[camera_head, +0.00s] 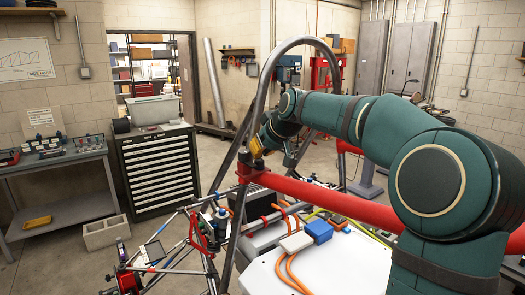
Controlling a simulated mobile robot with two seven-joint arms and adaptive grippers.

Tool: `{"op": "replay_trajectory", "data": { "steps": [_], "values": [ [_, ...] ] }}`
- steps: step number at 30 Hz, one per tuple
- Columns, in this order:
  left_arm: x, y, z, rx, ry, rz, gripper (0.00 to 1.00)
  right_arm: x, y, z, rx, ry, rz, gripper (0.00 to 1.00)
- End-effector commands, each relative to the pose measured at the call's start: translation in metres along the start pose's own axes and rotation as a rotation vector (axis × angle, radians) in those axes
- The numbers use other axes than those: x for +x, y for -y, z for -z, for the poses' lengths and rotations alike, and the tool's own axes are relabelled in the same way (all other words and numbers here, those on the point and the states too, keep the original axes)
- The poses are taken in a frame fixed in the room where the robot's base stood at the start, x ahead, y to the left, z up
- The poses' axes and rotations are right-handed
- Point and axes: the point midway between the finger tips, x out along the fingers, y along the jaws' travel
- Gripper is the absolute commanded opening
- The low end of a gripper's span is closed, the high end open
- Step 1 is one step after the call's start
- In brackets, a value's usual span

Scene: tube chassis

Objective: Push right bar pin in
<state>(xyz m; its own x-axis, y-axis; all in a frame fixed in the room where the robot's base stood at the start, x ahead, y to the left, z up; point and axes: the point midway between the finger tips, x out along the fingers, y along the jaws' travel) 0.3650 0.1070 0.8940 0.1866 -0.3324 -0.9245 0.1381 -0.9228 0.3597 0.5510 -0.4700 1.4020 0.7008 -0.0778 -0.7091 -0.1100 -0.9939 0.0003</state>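A red bar (335,201) runs across the grey tube chassis (233,165), from a red clamp-like end at the left tube toward the lower right. My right arm reaches in from the right above the bar. My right gripper (258,150) is at the bar's left end, close to the tube and just above the red end piece. Yellow parts show at its tip. The gripper is small and partly hidden by its own wrist, so its fingers are unclear. I cannot make out the bar pin or whether the gripper touches it. My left gripper is not in view.
A white panel (335,268) with orange cables, a blue connector (319,231) and a grey connector lies inside the chassis below the bar. Thin tubes and red brackets fill the lower left. A tool cabinet (158,168) and a workbench (60,158) stand behind at left.

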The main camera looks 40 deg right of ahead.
Motion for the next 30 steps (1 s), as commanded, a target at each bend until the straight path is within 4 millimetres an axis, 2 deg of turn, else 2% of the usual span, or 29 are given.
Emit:
{"op": "replay_trajectory", "data": {
  "steps": [1, 6, 9, 18, 24, 30],
  "values": [
    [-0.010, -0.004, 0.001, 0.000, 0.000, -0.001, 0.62, -0.008, 0.001, 0.009, -0.001, -0.002, 0.000, 0.00],
    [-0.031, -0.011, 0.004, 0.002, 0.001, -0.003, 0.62, -0.026, 0.004, 0.029, -0.001, -0.003, 0.001, 0.00],
    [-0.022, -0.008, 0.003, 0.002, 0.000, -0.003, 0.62, -0.048, 0.003, 0.023, 0.000, -0.008, -0.002, 0.00],
    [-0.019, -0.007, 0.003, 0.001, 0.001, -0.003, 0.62, -0.103, 0.003, 0.023, 0.000, -0.006, -0.001, 0.00],
    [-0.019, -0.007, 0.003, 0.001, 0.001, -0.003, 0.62, -0.119, 0.004, 0.022, 0.000, -0.004, 0.000, 0.00],
    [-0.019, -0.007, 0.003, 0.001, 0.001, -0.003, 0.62, -0.121, 0.004, 0.022, 0.000, -0.004, 0.000, 0.00]
  ]
}}
